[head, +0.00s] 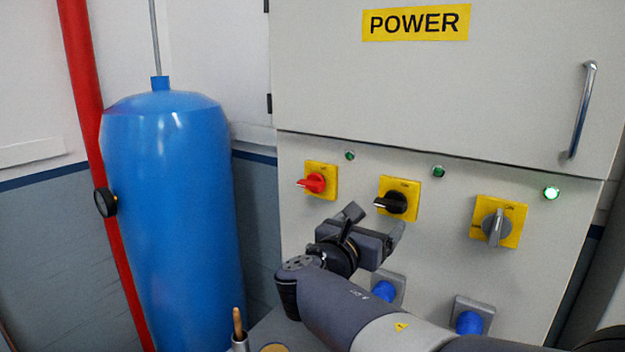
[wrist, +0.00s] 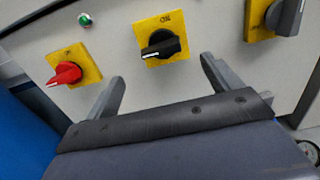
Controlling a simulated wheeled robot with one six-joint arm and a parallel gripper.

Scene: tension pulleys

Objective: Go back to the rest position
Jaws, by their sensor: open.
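My gripper (head: 376,228) is in front of the grey power cabinet (head: 440,95), just below the black rotary switch (head: 392,202). Its two fingers are spread apart with nothing between them, as the wrist view (wrist: 165,85) also shows. The black switch (wrist: 160,45) sits on a yellow plate beyond the fingertips, its handle roughly horizontal. The red switch (head: 313,183) is to its left, with its handle about horizontal. The grey switch (head: 496,228) is to its right, with its handle about vertical. My gripper appears clear of all three switches.
A blue tank (head: 172,215) stands at the left beside a red pipe (head: 85,90). Blue sockets (head: 468,322) are low on the cabinet, near my arm. A metal door handle (head: 583,110) sticks out at upper right.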

